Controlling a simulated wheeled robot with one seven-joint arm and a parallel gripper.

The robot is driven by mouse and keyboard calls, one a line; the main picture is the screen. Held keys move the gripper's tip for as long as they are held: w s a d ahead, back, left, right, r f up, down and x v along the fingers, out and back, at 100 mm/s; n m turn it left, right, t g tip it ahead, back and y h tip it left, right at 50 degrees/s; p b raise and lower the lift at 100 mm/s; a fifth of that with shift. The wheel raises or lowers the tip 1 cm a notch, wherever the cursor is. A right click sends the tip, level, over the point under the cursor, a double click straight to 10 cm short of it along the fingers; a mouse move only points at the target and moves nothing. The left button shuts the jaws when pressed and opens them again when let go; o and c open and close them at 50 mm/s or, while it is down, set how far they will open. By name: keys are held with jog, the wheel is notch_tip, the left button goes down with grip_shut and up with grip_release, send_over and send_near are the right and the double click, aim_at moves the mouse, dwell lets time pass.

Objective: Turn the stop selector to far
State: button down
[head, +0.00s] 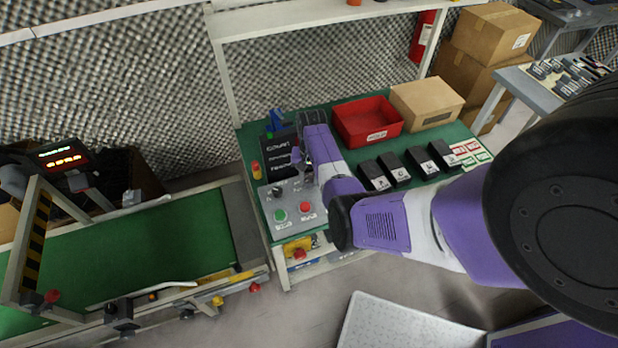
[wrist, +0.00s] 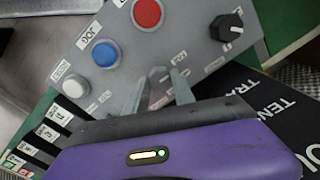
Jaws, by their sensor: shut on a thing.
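The grey control panel (head: 293,221) stands at the left front of the green bench. In the wrist view the panel (wrist: 185,40) fills the upper part. My gripper (wrist: 163,88) reaches down onto the panel, its two pale fingers close together. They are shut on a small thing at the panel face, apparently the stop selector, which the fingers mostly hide. Its pointing direction cannot be read. Small white labels lie around the fingers, too blurred to read surely. In the head view my gripper (head: 308,172) is over the panel's back right part.
A black knob (wrist: 227,25), red button (wrist: 147,13), blue button (wrist: 106,54) and white button (wrist: 75,87) surround the fingers. A red bin (head: 368,121), a cardboard box (head: 426,103) and several black boxes stand right. A green conveyor (head: 130,245) lies left.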

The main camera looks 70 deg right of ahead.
aim_at(310, 180)
jog(key=c, duration=1.1)
grip_release()
jog(key=shift+o, duration=0.2)
jog(key=shift+s+r, duration=0.1)
jog(key=shift+r, duration=3.8)
jog(key=shift+f, duration=0.1)
